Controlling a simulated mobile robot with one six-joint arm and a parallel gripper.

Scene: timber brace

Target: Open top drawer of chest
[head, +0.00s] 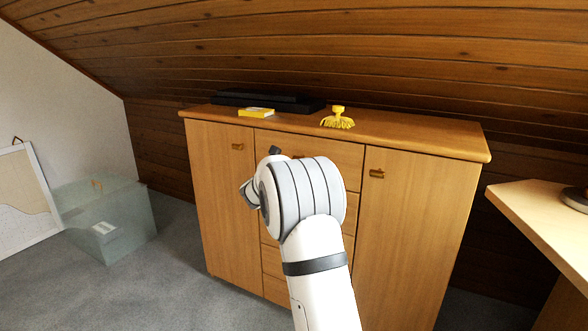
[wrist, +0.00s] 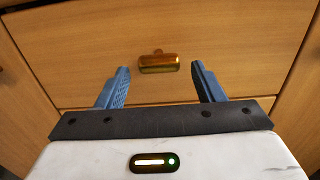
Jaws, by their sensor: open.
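The wooden chest (head: 410,210) stands against the sloped timber wall, with a door on each side and a column of drawers between. The top drawer (head: 330,155) is partly hidden behind my arm in the head view and looks shut. In the wrist view the drawer front (wrist: 230,35) carries a brass handle (wrist: 158,63). My gripper (wrist: 160,80) is open, with its blue fingers to the left and right of the handle and nearer the camera. The handle lies between the fingertips in the picture, and I see no contact. In the head view the fingers are hidden behind my arm.
On the chest top are a black flat box (head: 265,101), a yellow box (head: 256,112) and a yellow brush (head: 338,119). A glass box (head: 110,220) stands on the floor at left. A desk (head: 540,210) juts in at right. Carpet (head: 180,280) is clear at front left.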

